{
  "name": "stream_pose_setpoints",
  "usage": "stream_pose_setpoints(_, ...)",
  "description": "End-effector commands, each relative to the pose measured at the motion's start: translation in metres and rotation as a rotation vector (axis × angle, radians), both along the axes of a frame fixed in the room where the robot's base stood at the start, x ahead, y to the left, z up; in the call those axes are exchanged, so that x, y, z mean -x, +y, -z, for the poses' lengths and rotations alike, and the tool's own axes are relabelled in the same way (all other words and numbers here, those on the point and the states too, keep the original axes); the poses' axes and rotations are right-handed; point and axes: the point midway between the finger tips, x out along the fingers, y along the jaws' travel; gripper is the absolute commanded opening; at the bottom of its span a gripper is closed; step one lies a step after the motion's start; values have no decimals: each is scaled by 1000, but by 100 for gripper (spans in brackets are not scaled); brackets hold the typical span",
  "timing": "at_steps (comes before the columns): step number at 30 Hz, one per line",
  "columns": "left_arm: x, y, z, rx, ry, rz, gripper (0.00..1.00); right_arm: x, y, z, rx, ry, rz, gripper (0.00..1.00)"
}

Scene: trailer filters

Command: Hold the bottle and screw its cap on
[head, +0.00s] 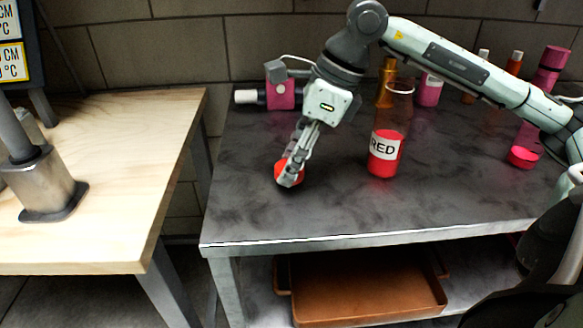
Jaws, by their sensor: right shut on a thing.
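The bottle (383,155) stands upright on the dark table. It is clear, has a white label reading RED, holds red liquid in its lower part, and its top is open. My right gripper (289,178) reaches down to the left of the bottle, apart from it. Its fingers are shut on a round red cap (279,171) at or just above the tabletop; I cannot tell whether it touches the table. The fingers hide part of the cap. My left gripper is not in view.
A pink bottle (281,97), an amber bottle (385,85) and other bottles stand along the back. A wooden table (110,165) with a metal cylinder (38,182) is at left. The dark table's front (300,222) is clear.

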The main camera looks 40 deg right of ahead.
Motion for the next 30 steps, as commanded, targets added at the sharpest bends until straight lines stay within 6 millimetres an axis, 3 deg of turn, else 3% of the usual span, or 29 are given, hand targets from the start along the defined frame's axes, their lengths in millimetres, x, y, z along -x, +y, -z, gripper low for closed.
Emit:
stream_pose_setpoints(6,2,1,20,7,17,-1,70,-1,1,-49,-2,-7,0,29)
stream_pose_setpoints(12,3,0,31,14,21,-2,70,-1,1,-74,-2,-4,0,29)
stream_pose_setpoints(30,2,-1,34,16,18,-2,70,-3,4,-76,3,5,-64,29)
